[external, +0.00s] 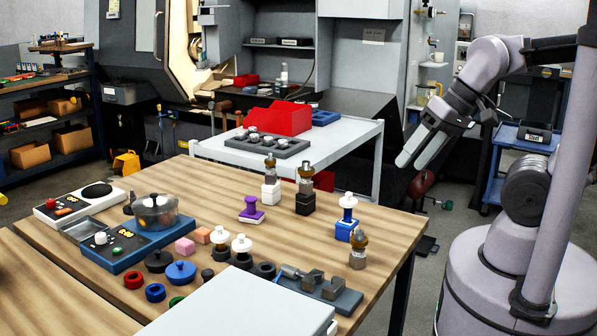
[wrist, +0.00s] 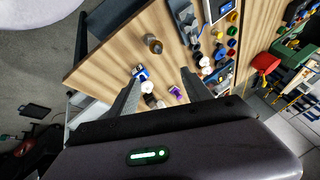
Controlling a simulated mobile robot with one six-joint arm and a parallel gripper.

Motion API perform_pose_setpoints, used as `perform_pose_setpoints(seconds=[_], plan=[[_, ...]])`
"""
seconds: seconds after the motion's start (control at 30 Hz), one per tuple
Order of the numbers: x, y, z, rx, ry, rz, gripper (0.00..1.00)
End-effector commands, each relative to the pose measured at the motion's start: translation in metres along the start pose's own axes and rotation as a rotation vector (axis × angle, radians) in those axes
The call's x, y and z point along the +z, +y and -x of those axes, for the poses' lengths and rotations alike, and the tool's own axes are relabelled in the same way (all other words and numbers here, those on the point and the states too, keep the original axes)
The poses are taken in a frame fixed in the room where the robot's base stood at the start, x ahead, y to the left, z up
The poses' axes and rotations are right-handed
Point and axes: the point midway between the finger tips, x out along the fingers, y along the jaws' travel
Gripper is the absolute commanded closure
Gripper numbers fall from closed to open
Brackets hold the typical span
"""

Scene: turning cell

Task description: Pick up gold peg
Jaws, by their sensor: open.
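Several gold or brass pegs stand upright on the wooden table. One gold peg (external: 359,240) is on a grey block near the right edge; a gold-brown shape in the wrist view (wrist: 153,44) appears to be it. Another gold-topped peg (external: 306,172) stands on a black block, and a third (external: 270,166) on a white block. I cannot tell which one the task names. My gripper (external: 416,158) is open and empty, raised beyond the table's right edge in the external view. Its spread fingers (wrist: 160,82) also show in the wrist view, with table objects below them.
A white peg (external: 347,202) on a blue block and a purple peg (external: 251,211) stand nearby. A pot (external: 155,212), coloured rings and a grey fixture (external: 320,289) crowd the table's left and front. Behind stands a white table (external: 345,134) with a red bin (external: 278,119).

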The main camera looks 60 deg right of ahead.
Motion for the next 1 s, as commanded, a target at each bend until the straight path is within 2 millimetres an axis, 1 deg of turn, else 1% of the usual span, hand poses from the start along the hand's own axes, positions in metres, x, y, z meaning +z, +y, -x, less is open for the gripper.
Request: perform_pose_setpoints(seconds=[0.07,0.13,0.17,0.2,0.27,0.3,0.37,0.4,0.5,0.6,0.67,0.9,1.0], plan=[[-0.03,-0.02,0.004,-0.001,-0.025,0.075,0.42],[-0.076,-0.051,-0.002,-0.006,-0.057,0.205,0.42],[-0.098,-0.067,-0.01,-0.009,-0.072,0.272,0.42],[-0.126,-0.088,-0.026,-0.015,-0.091,0.365,0.42],[-0.16,-0.118,-0.057,-0.026,-0.117,0.5,0.42],[-0.177,-0.137,-0.082,-0.034,-0.134,0.585,0.42],[-0.194,-0.16,-0.12,-0.047,-0.154,0.699,0.42],[-0.201,-0.173,-0.144,-0.056,-0.166,0.765,0.42],[-0.207,-0.193,-0.192,-0.071,-0.184,0.885,0.42],[-0.208,-0.201,-0.217,-0.079,-0.19,0.943,0.42],[-0.205,-0.201,-0.23,-0.08,-0.192,0.954,0.42],[-0.189,-0.198,-0.301,-0.08,-0.195,0.952,0.42],[-0.185,-0.198,-0.324,-0.079,-0.193,0.952,0.42]])
